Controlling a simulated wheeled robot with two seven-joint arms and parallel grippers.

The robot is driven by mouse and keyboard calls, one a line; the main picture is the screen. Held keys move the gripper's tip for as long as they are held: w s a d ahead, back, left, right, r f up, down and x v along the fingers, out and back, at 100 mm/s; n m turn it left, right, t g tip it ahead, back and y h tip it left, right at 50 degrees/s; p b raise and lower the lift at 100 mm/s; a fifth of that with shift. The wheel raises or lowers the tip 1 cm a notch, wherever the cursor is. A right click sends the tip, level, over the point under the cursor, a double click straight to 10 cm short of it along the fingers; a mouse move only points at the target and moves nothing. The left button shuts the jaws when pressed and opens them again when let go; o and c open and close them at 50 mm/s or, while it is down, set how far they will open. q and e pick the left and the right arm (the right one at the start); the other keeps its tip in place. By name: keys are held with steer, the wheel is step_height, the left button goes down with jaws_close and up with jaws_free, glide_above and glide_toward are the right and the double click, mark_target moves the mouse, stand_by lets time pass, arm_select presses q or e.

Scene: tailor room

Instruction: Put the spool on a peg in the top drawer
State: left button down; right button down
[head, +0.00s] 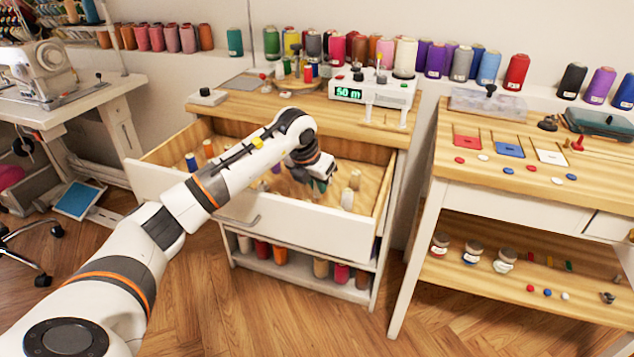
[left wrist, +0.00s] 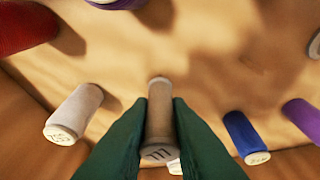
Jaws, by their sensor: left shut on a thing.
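The top drawer (head: 290,228) is pulled open in the wooden cabinet. My left gripper (head: 322,182) is inside it, low over the drawer floor. In the left wrist view my left gripper (left wrist: 158,135) is shut on a grey-beige spool (left wrist: 158,118), with a dark mark on its near end. Whether this spool sits on a peg or is clear of the floor I cannot tell. Other spools stand in the drawer around it: a pale grey one (left wrist: 78,108), a blue one (left wrist: 240,130) and a purple one (left wrist: 303,115). My right gripper is not in view.
Whitish spools (head: 347,199) stand near the drawer's front right. A blue spool (head: 191,162) and an orange one (head: 208,148) stand at its left. A device with a green display (head: 372,92) is on the cabinet top. A wooden table (head: 480,175) stands at right.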

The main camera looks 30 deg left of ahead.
arm_select(q)
steer(key=shift+f, duration=0.1)
steer(key=shift+f+b, duration=0.3)
steer(key=shift+f, duration=0.25)
steer(key=c, duration=1.3)
jaws_free()
steer(key=shift+r, duration=0.25)
steer(key=p+v, duration=0.2)
steer(key=v, duration=0.9)
steer(key=shift+s+r, duration=0.2)
steer(key=shift+s, duration=0.05)
